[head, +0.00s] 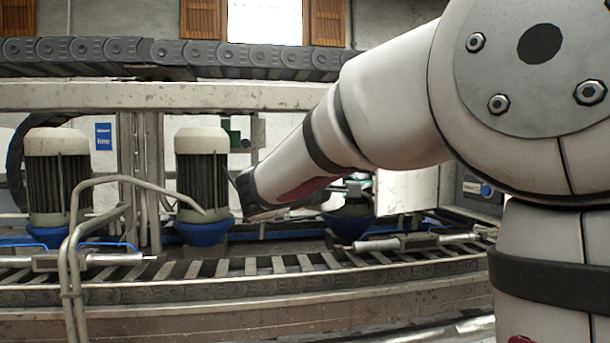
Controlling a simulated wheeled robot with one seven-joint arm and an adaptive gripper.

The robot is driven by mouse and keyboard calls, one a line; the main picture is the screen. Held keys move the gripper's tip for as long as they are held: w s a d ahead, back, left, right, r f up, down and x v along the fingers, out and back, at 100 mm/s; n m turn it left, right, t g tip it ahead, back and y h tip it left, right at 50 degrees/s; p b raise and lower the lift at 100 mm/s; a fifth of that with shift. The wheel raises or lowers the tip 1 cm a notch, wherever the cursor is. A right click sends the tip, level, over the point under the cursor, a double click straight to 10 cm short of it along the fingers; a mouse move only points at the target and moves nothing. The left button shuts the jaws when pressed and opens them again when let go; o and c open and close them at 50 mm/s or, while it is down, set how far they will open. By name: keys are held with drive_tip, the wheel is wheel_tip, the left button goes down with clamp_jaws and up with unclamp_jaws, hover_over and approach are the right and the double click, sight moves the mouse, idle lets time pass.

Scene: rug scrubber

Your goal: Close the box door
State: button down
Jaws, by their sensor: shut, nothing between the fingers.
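I cannot make out a box with a door for certain. A grey box-like housing (482,190) with a round blue button shows at the right, partly hidden behind my arm. I cannot tell whether it has a door or how that door stands. My arm reaches from the right edge toward the middle of the head view and covers much of the right side. My gripper does not show.
A roller conveyor (250,290) runs across the front, with a bent metal rail (72,265) at the left. Two ribbed motors, one left (57,180) and one nearer the middle (202,170), stand behind it. An upper belt (170,52) crosses above.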

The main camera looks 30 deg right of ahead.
drive_tip(key=shift+s, duration=0.4)
